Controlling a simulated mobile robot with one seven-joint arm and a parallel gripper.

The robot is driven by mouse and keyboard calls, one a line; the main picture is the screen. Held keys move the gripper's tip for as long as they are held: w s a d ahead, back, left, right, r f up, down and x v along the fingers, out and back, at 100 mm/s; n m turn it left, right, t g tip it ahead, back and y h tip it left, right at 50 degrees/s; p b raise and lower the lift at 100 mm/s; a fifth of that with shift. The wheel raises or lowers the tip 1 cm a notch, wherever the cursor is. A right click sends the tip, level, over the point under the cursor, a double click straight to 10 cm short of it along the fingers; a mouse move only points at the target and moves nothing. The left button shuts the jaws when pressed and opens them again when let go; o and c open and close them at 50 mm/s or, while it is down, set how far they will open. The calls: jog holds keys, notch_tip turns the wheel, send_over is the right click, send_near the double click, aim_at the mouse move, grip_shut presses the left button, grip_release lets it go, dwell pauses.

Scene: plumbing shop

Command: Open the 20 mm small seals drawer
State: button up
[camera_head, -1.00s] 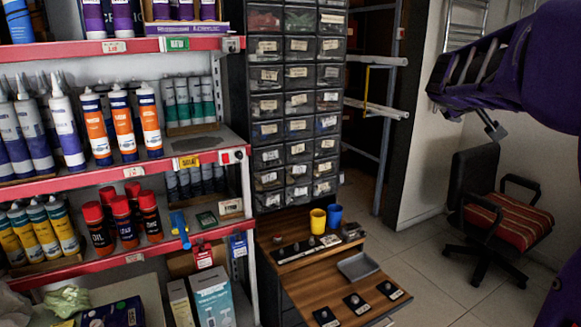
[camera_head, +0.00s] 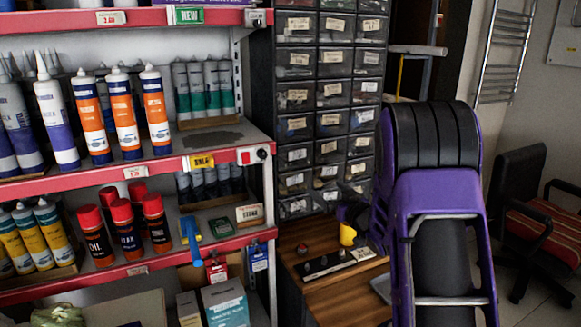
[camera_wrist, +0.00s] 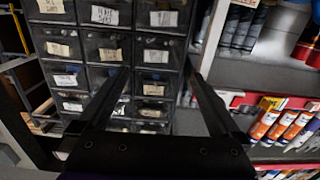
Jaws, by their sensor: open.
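The drawer cabinet (camera_head: 328,109) stands right of the shelves in the head view. It has columns of small dark drawers with white labels, and all the visible ones look closed. The print is too small to tell which one is the 20 mm small seals drawer. In the wrist view the cabinet (camera_wrist: 107,48) fills the left and middle, with drawers seen between and beside the fingers. My gripper (camera_wrist: 160,74) is open and empty in front of the drawers, and I see no contact with them.
Red-edged shelves (camera_head: 130,173) with tubes and spray cans stand left of the cabinet. An office chair (camera_head: 523,200) stands at the right.

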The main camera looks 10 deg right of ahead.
aim_at(299, 165)
jog(key=x, duration=1.7)
jog(key=shift+w+a+r, duration=0.15)
jog(key=shift+r, duration=0.05)
jog(key=shift+c, duration=0.3)
grip_shut()
